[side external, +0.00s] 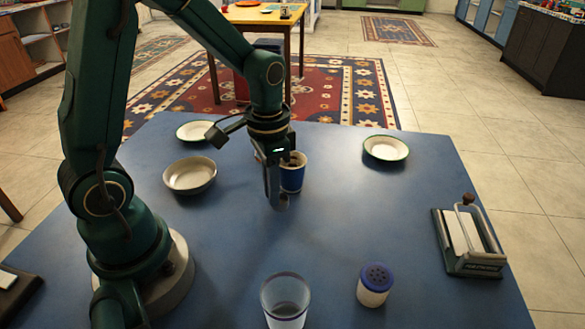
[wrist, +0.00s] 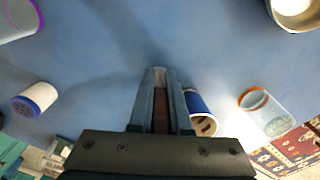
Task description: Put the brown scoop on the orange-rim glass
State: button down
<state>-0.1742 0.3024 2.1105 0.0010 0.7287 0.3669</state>
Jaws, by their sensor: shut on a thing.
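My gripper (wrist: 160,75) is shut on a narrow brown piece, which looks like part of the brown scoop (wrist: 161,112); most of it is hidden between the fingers. In the side view my gripper (side external: 278,203) points down over the middle of the table, in front of a blue cup, and the scoop cannot be made out. The orange-rim glass (wrist: 265,113) is clear and stands right of my gripper in the wrist view, beyond the blue cup. I cannot make out this glass in the side view.
A blue cup (side external: 293,178) with a pale band stands close to my gripper. A purple-rim glass (side external: 286,300) and a blue-lidded shaker (side external: 375,284) stand at the front. A bowl (side external: 190,177), two saucers (side external: 386,148) and a napkin holder (side external: 468,240) are spread around. The right-middle table is clear.

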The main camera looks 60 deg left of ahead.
jog(key=r, duration=0.1)
jog(key=a+r, duration=0.1)
jog(key=shift+s+r, duration=0.15)
jog(key=shift+r, duration=0.15)
jog(key=s+a+r, duration=0.5)
jog(key=a+r, duration=0.1)
jog(key=a, duration=0.3)
jog(key=w+a+r+n, duration=0.4)
jog(key=a+r+n, duration=0.5)
jog(key=a+n, duration=0.25)
jog(key=w+d+f, duration=0.1)
jog(key=w+f, duration=0.1)
jog(key=w, duration=0.1)
jog(key=w+d+f, duration=0.2)
jog(key=w+f, duration=0.1)
jog(key=w+d+f, duration=0.2)
jog(key=w, duration=0.1)
jog(key=shift+w+d+f, duration=0.1)
jog(key=shift+w+f, duration=0.1)
jog(key=shift+f, duration=2.15)
jog(key=shift+f, duration=0.15)
jog(key=c, duration=0.9)
grip_release()
